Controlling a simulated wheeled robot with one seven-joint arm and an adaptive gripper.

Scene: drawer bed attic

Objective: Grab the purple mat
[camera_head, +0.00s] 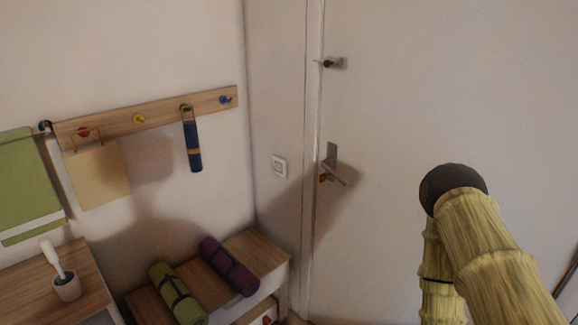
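The purple mat (228,266) is rolled up with dark straps around it. It lies at a slant on the wooden top of a low cabinet in the corner, beside a rolled green mat (178,294) on its left. The two mats lie close together, with a strip of wood between them. My arm shows at the right, in front of the door, well apart from the mats. My gripper is not in view.
The low cabinet (268,250) has bare wood right of the purple mat. A peg rail (160,114) above holds a hanging blue roll (193,146) and a tan bag (97,176). A brush in a cup (67,288) stands left. A white door (385,80) with a handle (332,170) is at right.

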